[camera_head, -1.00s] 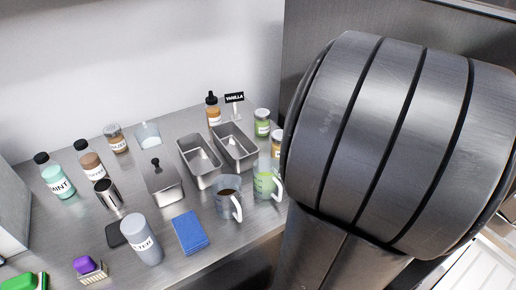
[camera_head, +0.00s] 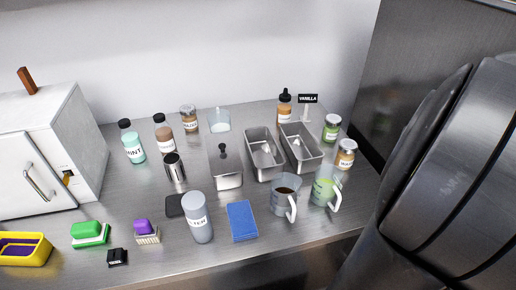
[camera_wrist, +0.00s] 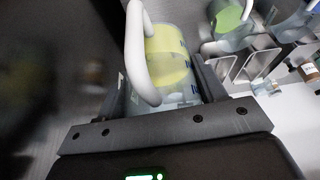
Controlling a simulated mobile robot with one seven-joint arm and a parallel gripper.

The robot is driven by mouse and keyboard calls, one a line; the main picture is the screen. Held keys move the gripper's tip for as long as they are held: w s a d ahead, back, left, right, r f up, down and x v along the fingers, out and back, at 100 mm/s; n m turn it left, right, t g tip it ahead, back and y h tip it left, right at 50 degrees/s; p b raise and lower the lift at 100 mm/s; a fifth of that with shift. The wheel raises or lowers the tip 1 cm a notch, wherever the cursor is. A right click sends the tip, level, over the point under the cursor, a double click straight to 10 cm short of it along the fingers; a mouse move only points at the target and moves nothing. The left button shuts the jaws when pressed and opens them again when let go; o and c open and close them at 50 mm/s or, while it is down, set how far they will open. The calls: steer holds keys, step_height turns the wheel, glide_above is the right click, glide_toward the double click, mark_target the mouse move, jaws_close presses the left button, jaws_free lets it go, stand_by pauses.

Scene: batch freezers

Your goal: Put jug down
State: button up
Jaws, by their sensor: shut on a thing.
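My gripper (camera_wrist: 163,88) is shut on a clear jug (camera_wrist: 172,72) with yellow contents and a white handle, seen in the wrist view. The handle is on the near left side of the jug. The jug's base is hidden, so I cannot tell if it touches anything. In the head view the held jug and my gripper are out of sight. A jug with green contents (camera_head: 322,191) and a jug with dark brown contents (camera_head: 284,197) stand upright on the steel counter (camera_head: 330,228). The green jug also shows at upper right in the wrist view (camera_wrist: 228,22).
Two open metal pans (camera_head: 262,165) and a lidded pan (camera_head: 226,176) stand behind the jugs. Jars (camera_head: 346,155) stand at right. A dark steel wall (camera_head: 425,85) bounds the right side.

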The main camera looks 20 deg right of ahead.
steer(key=w+a+n+g+y, duration=0.1)
steer(key=w+a+n+y, duration=0.2)
steer(key=w+a+n, duration=1.3)
steer(key=w+a+n+g+y, duration=0.15)
steer(key=w+a, duration=0.45)
steer(key=a, duration=1.5)
steer(key=w+a+m+g, duration=0.15)
steer(key=w+a, duration=0.45)
steer(key=a, duration=1.5)
steer(key=shift+n+g, duration=0.3)
steer(key=shift+n, duration=0.3)
steer(key=shift+d+f+x, duration=0.1)
steer(key=shift+d+x, duration=0.15)
steer(key=shift+x, duration=1)
steer(key=shift+d+f+x, duration=0.1)
steer(key=shift+d+x, duration=0.1)
steer(key=shift+x, duration=1)
steer(key=shift+s+a+f, duration=0.15)
steer(key=shift+a+f, duration=2.65)
steer(key=shift+a, duration=0.1)
steer(key=shift+s+a+f, duration=0.1)
steer(key=shift+a+f, duration=2.65)
steer(key=shift+a, duration=0.15)
steer(key=shift+f+h, duration=0.15)
steer(key=shift+h, duration=0.1)
